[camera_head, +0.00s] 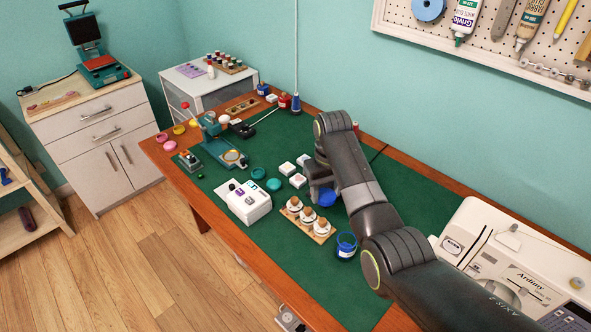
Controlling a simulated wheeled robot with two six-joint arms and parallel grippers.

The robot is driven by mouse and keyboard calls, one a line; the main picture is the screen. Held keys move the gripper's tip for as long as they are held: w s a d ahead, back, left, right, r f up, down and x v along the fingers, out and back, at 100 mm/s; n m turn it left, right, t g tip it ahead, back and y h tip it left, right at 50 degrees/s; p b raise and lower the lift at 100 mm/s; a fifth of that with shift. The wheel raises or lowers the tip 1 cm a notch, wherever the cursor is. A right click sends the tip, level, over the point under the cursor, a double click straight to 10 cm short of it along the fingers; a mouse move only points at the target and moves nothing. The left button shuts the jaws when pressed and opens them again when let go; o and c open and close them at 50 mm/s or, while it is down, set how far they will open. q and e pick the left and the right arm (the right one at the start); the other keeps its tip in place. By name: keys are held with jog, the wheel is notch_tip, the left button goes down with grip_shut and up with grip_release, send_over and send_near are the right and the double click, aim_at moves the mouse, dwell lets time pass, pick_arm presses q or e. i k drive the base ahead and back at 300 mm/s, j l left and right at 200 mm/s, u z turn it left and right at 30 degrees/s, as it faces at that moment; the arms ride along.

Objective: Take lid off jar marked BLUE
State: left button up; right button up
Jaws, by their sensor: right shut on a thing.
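The blue jar (346,248) stands upright on the green mat, with a white label on its front. Its top looks open, with a blue rim. My right gripper (322,191) points down, up and to the left of the jar in the picture. It is shut on a round blue lid (327,198), which is apart from the jar. The arm hides part of the gripper, and I cannot tell whether the lid touches the mat. My left gripper is not in view.
A white sewing machine (500,265) stands at the right. Bare mat (300,275) lies in front.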

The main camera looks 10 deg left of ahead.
aim_at(345, 246)
jog(key=i+j+u, duration=0.35)
jog(key=i+j, duration=1)
jog(key=i, duration=0.05)
